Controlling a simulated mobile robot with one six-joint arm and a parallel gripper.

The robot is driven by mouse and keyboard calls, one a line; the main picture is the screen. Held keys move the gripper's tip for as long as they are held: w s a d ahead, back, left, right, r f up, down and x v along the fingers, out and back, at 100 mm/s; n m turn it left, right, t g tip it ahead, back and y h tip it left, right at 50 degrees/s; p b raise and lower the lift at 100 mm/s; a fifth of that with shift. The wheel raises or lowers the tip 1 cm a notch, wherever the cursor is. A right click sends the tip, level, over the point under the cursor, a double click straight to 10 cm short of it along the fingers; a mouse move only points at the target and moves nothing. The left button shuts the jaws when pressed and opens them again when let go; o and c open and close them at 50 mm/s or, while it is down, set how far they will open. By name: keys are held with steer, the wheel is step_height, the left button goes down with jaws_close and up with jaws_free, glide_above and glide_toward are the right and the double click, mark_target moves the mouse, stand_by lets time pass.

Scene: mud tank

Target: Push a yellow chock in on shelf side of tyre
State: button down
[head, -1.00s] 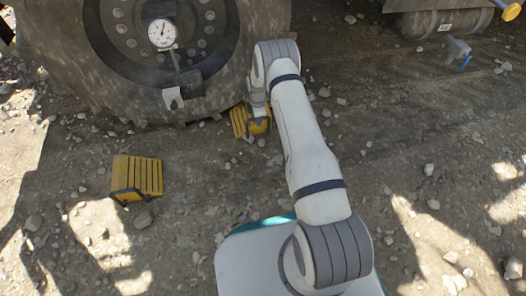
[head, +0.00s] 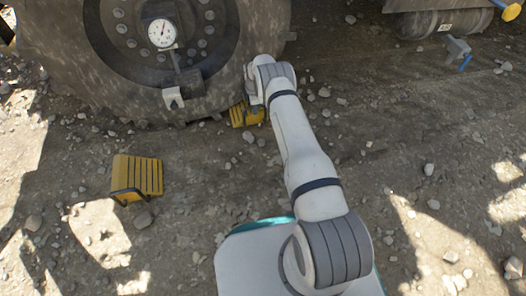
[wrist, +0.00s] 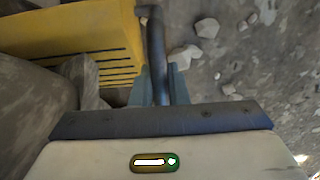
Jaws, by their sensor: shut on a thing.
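One yellow chock (head: 245,115) sits on the ground against the lower right of the big tyre (head: 75,90), partly hidden by my arm. In the wrist view the chock (wrist: 75,35) shows its slotted face and a dark bar handle (wrist: 155,45). The tyre's rubber (wrist: 30,100) is close beside it; whether they touch is hard to tell. My gripper (wrist: 161,85) is shut on the handle, with a finger on each side. A second yellow chock (head: 137,178) lies apart on the dirt, left of my base, with its dark handle towards me.
A dial gauge (head: 162,33) and a bracket (head: 173,98) are on the wheel. A dark tank (head: 432,24) with a blue-handled valve (head: 459,52) hangs at the top right. Stones litter the dirt; the ground right of my arm is fairly open.

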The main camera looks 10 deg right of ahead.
steer(key=shift+a, duration=0.2)
steer(key=shift+a, duration=0.8)
steer(key=c, duration=0.9)
jaws_free()
steer(key=shift+r, duration=0.1)
steer(key=shift+r+p, duration=2.25)
steer(key=shift+r, duration=2.65)
